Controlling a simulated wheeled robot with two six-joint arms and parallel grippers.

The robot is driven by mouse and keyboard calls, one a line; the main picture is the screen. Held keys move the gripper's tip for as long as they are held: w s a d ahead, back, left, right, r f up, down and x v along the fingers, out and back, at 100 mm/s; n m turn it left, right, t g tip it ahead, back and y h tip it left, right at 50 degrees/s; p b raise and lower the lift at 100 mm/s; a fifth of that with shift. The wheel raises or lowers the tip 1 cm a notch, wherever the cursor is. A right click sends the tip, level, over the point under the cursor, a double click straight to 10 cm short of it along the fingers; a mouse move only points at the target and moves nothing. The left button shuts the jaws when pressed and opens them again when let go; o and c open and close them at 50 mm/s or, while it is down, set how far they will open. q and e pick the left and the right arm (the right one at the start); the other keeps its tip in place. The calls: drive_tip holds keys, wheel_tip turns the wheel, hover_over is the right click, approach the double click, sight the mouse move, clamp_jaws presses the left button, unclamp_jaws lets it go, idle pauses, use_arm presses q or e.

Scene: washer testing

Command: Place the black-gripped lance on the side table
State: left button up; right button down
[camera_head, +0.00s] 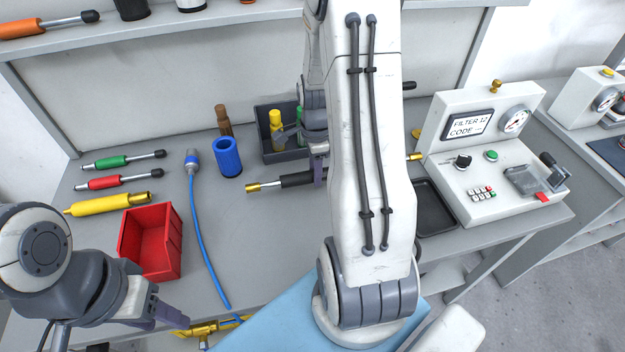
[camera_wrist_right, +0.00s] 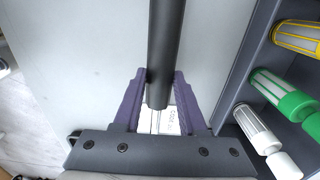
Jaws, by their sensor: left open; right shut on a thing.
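The black-gripped lance (camera_head: 297,181) has a dark grip and a brass tip that points left in the head view. My right gripper (camera_head: 319,168) is shut around its dark grip, over the back middle of the workbench. In the right wrist view the dark grip (camera_wrist_right: 163,50) passes between the purple fingers (camera_wrist_right: 152,105). My right arm hides part of the lance, and I cannot tell its height above the bench. A grey side table (camera_head: 590,175) stands at the far right. My left gripper (camera_head: 160,316) is open and empty at the lower left, near the bench's front edge.
Green (camera_head: 122,160), red (camera_head: 118,179) and yellow (camera_head: 107,203) lances lie at left. A red bin (camera_head: 150,241), blue cup (camera_head: 228,158) and blue-hosed probe (camera_head: 193,163) are nearby. A dark filter rack (camera_head: 283,152) sits beside my right gripper. A black tray (camera_head: 436,208) and control console (camera_head: 490,150) stand right.

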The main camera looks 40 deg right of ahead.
drive_tip(key=shift+f, duration=2)
drive_tip(key=shift+f, duration=0.2)
drive_tip(key=shift+c, duration=2.3)
unclamp_jaws()
